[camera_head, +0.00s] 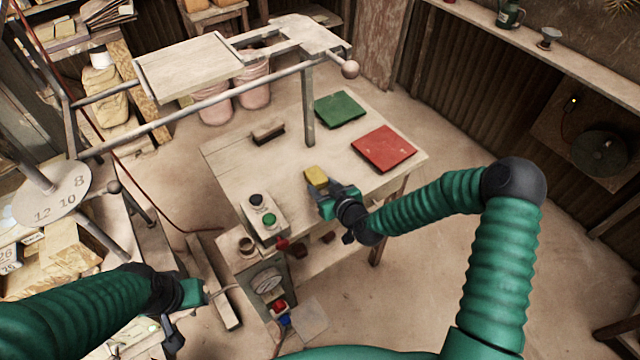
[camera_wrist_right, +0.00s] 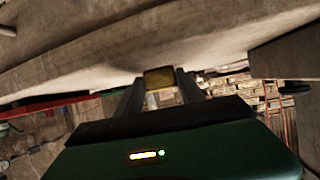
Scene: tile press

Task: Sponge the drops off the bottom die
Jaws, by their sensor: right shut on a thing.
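My right gripper (camera_head: 325,190) is shut on a yellow sponge (camera_head: 316,177) above the near part of the wooden worktable (camera_head: 235,160). In the right wrist view the sponge (camera_wrist_right: 160,77) sits between the two fingers, just under a broad pale surface (camera_wrist_right: 120,50) that fills the top. I cannot tell whether they touch. I cannot make out the bottom die for certain, and no drops are visible. My left gripper (camera_head: 188,308) is low at the left, beside the left bench; its fingers are too unclear to read.
A green square (camera_head: 340,109) and a red square (camera_head: 384,149) lie on the worktable, with a brown block (camera_head: 268,131) at its far left. A metal post and a long bar (camera_head: 200,107) stand over it. A button box (camera_head: 264,220) is at the near left.

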